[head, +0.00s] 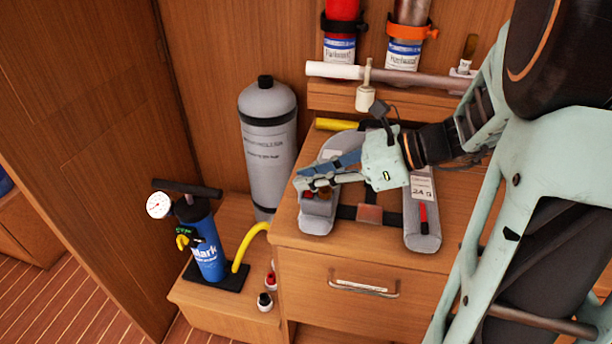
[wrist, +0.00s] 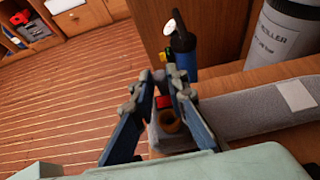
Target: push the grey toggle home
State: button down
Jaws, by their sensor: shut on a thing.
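A grey life vest (head: 420,226) lies on the wooden locker top, with a dark strap and a buckle across its middle. My gripper (head: 301,180) reaches left over the vest's left lobe (head: 316,215). In the wrist view its two blue fingers (wrist: 154,84) come together at the tips, above the lobe's end. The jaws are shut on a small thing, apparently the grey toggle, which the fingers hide. A brown ring-shaped fitting (wrist: 168,121) and a small red part (wrist: 163,102) show between the fingers, on the vest. I cannot tell how the toggle sits.
A grey cylinder (head: 267,145) stands behind the locker on the left. A blue pump (head: 207,246) with a gauge and yellow hose (head: 247,246) stands on the lower step, near two small bottles (head: 265,301). A shelf with a pale pipe (head: 334,70) and cylinders lies behind.

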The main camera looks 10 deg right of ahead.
dwell(0.4)
jog(key=c, duration=1.9)
grip_release()
jog(key=shift+d, duration=0.15)
jog(key=v, duration=1.2)
jog(key=shift+f, duration=0.1)
